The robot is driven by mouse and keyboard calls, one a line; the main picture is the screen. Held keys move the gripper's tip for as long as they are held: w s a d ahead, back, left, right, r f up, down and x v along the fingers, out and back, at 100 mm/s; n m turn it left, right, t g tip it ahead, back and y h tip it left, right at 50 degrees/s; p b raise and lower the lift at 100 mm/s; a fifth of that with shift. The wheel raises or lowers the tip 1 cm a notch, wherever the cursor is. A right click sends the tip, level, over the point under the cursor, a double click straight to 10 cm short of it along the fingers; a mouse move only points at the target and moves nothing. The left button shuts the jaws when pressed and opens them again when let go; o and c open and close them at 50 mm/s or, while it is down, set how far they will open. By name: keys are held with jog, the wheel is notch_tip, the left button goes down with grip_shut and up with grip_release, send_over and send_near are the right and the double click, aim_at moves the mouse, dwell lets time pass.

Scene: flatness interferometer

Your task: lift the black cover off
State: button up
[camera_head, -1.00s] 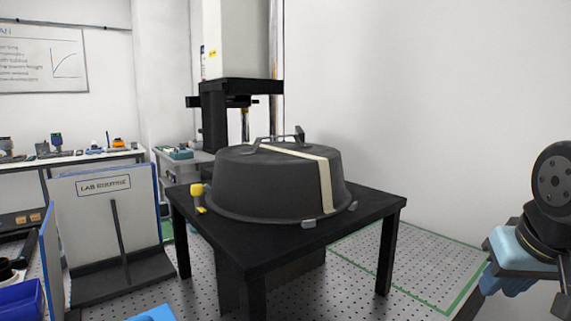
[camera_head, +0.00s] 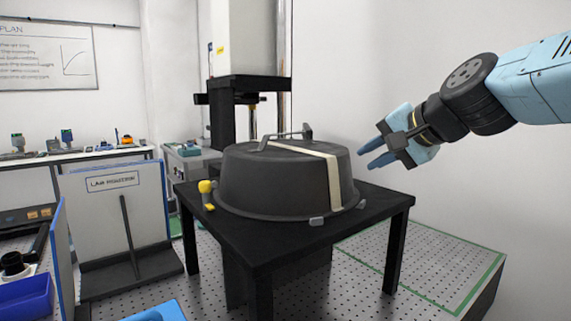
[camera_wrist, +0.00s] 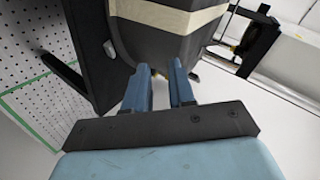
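The black cover (camera_head: 262,185) is a round, tub-like lid sitting on a black table (camera_head: 262,252). A pale strip (camera_head: 333,178) runs over its top and down its side. A dark raised handle (camera_head: 287,137) stands on its top. In the wrist view the cover's side (camera_wrist: 165,42) with the pale band is just beyond my fingertips. My gripper (camera_head: 366,156) is to the right of the cover, apart from it. Its two blue fingers are spread with a gap between them (camera_wrist: 163,72), and nothing is between them.
A yellow-topped knob (camera_head: 205,187) stands at the table's left corner. Grey clips (camera_head: 317,221) sit by the cover's rim. A black-and-white column (camera_head: 247,110) rises behind the cover. A white panel (camera_head: 112,213) stands at left. The space right of the table is clear.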

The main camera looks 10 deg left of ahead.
aim_at(288, 133)
jog(key=w+a+r+m+y, duration=0.1)
jog(key=a+r, duration=0.1)
jog(key=a, duration=0.1)
jog(key=w+a+r+m+y, duration=0.1)
jog(key=a+r, duration=0.1)
jog(key=a, duration=0.1)
jog(key=w+a+r+m, duration=0.1)
jog(key=w+a, duration=0.1)
jog(key=a, duration=0.1)
jog(key=shift+a+r+t+y, duration=0.3)
jog(key=shift+a+r+y, duration=0.05)
jog(key=shift+r+y, duration=0.05)
jog(key=x, duration=0.8)
jog(key=shift+r, duration=0.1)
jog(key=shift+x, duration=2.9)
jog(key=shift+s+a+r, duration=0.1)
jog(key=shift+a+r, duration=0.05)
jog(key=shift+c, duration=0.4)
grip_shut()
